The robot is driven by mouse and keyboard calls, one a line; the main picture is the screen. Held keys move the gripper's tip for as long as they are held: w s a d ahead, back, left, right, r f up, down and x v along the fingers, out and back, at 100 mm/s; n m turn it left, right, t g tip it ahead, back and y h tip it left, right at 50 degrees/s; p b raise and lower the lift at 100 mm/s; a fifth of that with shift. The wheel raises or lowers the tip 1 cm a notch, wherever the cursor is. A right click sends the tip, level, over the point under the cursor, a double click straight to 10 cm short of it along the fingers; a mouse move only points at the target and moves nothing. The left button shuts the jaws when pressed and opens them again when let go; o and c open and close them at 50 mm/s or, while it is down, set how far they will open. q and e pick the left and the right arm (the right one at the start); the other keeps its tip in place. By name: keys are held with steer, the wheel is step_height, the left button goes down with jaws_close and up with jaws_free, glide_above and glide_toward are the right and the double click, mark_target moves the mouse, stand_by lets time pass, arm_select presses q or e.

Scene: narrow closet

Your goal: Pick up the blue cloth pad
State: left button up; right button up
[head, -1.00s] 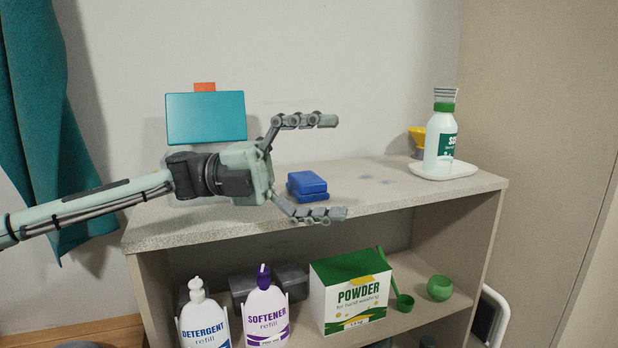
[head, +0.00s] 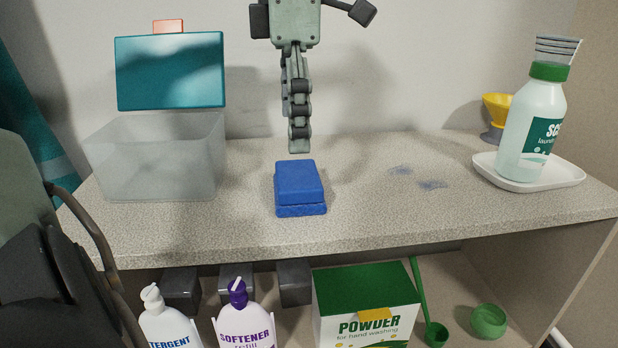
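The blue cloth pad (head: 299,183) lies on the speckled shelf top (head: 360,225), near its middle. It looks like two thick layers, one on the other, or a pad folded over. My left gripper (head: 299,145) points down above and just behind the pad in the picture, apart from it. I see its fingers edge-on, one in line behind the other, so the gap between them is hidden. Nothing shows in its grasp. My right gripper is not in view.
A clear bin (head: 155,165) with a raised teal lid (head: 170,75) stands left of the pad. A green-capped bottle (head: 530,125) on a white tray (head: 565,180) and a yellow cup (head: 497,107) stand right. The shelf right of the pad is clear apart from bluish stains.

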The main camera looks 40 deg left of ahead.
mark_target(298, 172)
arm_select(q)
steer(key=f, duration=0.6)
steer(key=shift+w+a, duration=0.1)
steer(key=shift+w, duration=0.2)
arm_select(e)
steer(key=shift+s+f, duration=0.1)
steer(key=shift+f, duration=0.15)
arm_select(q)
steer(key=shift+c, duration=0.6)
steer(key=c, duration=1.1)
steer(key=shift+r, duration=0.5)
steer(key=r, duration=0.3)
steer(key=shift+s+r, duration=0.3)
steer(key=shift+s, duration=0.05)
steer(key=shift+s+d+r+b, duration=0.2)
steer(key=shift+s+r, duration=0.85)
steer(key=shift+s, duration=0.75)
steer(key=shift+s+d+r+b, duration=0.1)
steer(key=shift+s+d+r, duration=0.2)
steer(key=shift+s+r, duration=1.2)
steer(key=shift+s+d+r+b, duration=0.2)
steer(key=shift+s+r, duration=0.45)
steer(key=shift+s, duration=1.5)
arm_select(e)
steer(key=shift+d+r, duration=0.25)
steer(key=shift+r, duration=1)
